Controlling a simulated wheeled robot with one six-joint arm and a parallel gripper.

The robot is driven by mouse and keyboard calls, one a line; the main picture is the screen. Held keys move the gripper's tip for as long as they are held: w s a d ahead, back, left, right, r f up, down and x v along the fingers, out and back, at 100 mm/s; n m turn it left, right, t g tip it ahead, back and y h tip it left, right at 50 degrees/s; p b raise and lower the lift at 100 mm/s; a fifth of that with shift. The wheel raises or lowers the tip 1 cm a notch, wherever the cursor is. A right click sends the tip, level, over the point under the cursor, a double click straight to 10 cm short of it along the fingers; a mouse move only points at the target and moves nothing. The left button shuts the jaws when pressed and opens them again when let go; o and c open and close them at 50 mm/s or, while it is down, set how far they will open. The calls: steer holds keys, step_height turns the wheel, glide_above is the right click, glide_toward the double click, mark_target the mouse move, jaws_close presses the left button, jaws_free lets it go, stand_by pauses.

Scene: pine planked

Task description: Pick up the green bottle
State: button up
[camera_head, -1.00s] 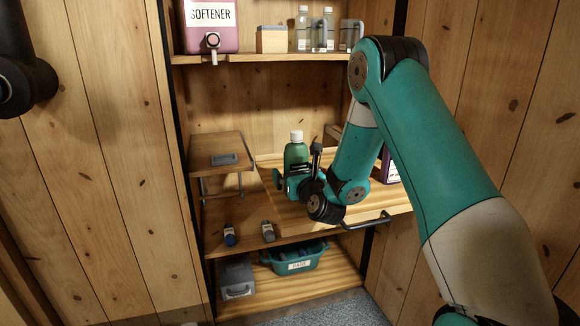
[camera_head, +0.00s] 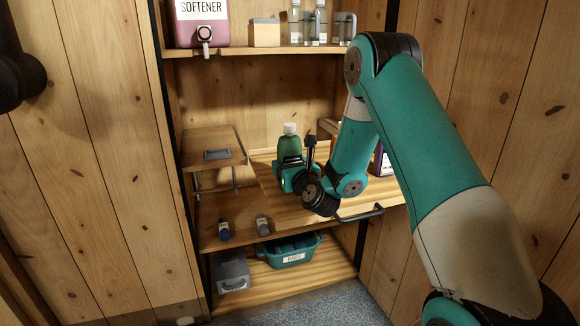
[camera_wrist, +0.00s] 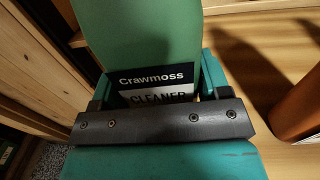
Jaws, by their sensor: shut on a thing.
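The green bottle (camera_head: 289,147) with a white cap is upright at the pull-out wooden shelf on the middle level. My gripper (camera_head: 292,172) is shut on its lower part. In the wrist view the green bottle (camera_wrist: 150,35) stands between the teal fingers, with a dark label reading "Crawmoss CLEANER". My gripper (camera_wrist: 158,100) covers the label's lower part. I cannot tell whether the bottle's base touches the board.
A purple container (camera_head: 381,160) stands right of my arm. An orange-brown object (camera_wrist: 298,108) is close on the right in the wrist view. A small raised shelf (camera_head: 212,148) is at left. A teal basket (camera_head: 291,253) and grey box (camera_head: 232,270) are below.

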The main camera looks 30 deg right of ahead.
step_height(320, 180, up, 20)
steer(key=p, duration=1.9)
